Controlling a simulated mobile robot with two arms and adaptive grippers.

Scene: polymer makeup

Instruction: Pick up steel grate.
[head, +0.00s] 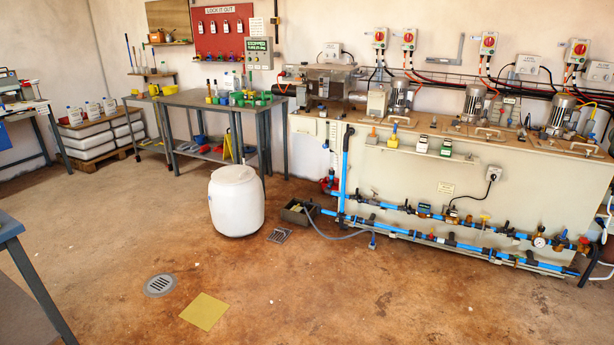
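A round grey metal grate (160,285) lies flat on the brown floor at the lower left. A smaller square dark metal grate (279,235) lies on the floor in the middle, just right of and in front of the white drum. I cannot tell from the view which of the two is the steel grate. Neither of my grippers is in view.
A white drum (236,203) and an open grey box (298,211) stand near the square grate, with a grey hose (335,237) on the floor. A yellow square (204,311) lies near the round grate. A blue-grey table (10,228) is at left. Front floor is open.

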